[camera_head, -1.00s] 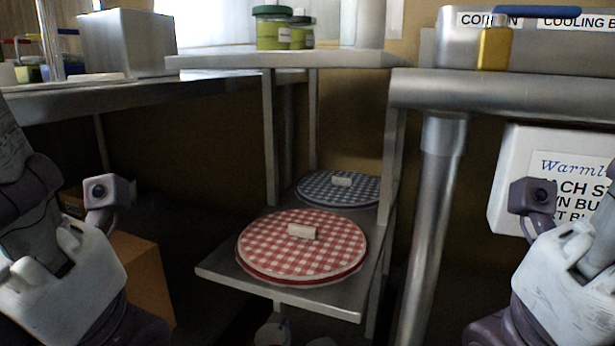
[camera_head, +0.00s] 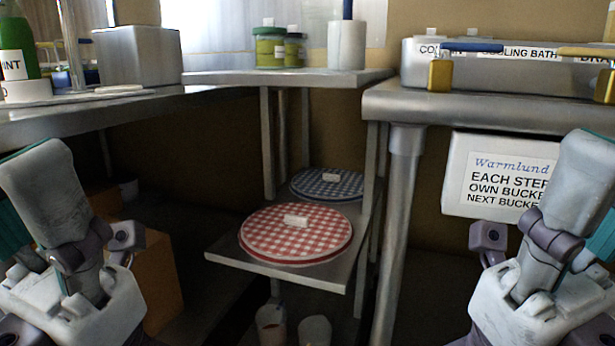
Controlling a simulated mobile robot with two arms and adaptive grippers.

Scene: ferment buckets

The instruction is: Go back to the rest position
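My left arm shows at the left edge and my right arm at the right edge of the head view. Both are bent, with their lower parts cut off by the bottom of the picture. A red checked round lid (camera_head: 296,236) lies on the lower shelf (camera_head: 330,274) between the arms, clear of both. A blue checked lid (camera_head: 328,184) lies behind it.
A steel counter (camera_head: 480,105) with a cooling bath (camera_head: 500,70) stands at right, a sign (camera_head: 505,182) below it. Green jars (camera_head: 269,47) and a white cylinder (camera_head: 346,45) stand on the upper shelf. Cups (camera_head: 271,325) are below the lower shelf. A brown box (camera_head: 155,280) stands at left.

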